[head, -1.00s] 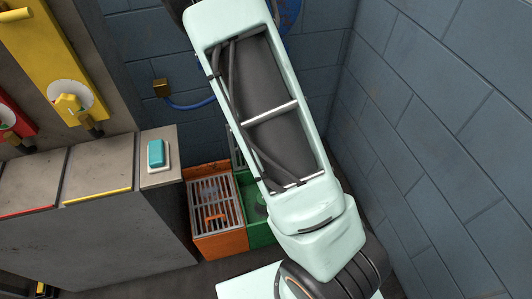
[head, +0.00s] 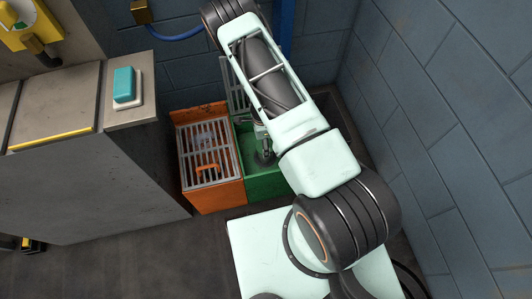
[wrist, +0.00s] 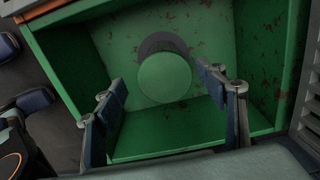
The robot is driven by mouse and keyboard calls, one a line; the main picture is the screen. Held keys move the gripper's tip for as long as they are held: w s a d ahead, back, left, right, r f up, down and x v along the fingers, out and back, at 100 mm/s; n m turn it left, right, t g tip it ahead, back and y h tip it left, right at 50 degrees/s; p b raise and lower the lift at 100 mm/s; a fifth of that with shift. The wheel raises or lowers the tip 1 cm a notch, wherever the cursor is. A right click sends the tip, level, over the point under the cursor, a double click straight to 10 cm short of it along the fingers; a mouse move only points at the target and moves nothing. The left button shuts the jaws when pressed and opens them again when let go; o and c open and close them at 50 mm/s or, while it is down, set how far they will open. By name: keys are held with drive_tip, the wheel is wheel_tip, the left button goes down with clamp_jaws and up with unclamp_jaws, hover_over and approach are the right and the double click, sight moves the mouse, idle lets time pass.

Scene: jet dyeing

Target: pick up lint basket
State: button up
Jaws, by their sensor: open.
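No basket with mesh or a rim shows clearly in either view. A round green piece (wrist: 166,80) with a dark crescent behind it lies inside a green open box (wrist: 262,75) in the wrist view. I cannot tell whether it is the lint basket. The box also shows in the head view (head: 268,187), partly behind my arm. My gripper (wrist: 163,84) is open and points into the box, its fingers apart on either side of the round piece, with nothing held. In the head view, the gripper (head: 265,148) is small and partly hidden by my arm.
An orange box (head: 214,197) with a grate and an orange handle stands left of the green box. A raised grate (head: 236,88) is behind the green box. A grey cabinet (head: 80,190) with a teal button (head: 124,84) stands left. Block walls close the back and right.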

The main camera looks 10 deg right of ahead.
sight(259, 147)
drive_tip(key=f, duration=0.2)
drive_tip(key=f+b, duration=0.1)
drive_tip(key=f, duration=0.2)
drive_tip(key=d+f+b, duration=0.1)
drive_tip(key=f, duration=0.1)
drive_tip(key=shift+w+f, duration=0.2)
drive_tip(key=shift+f, duration=0.2)
drive_tip(key=shift+c, duration=0.2)
drive_tip(key=c, duration=1.3)
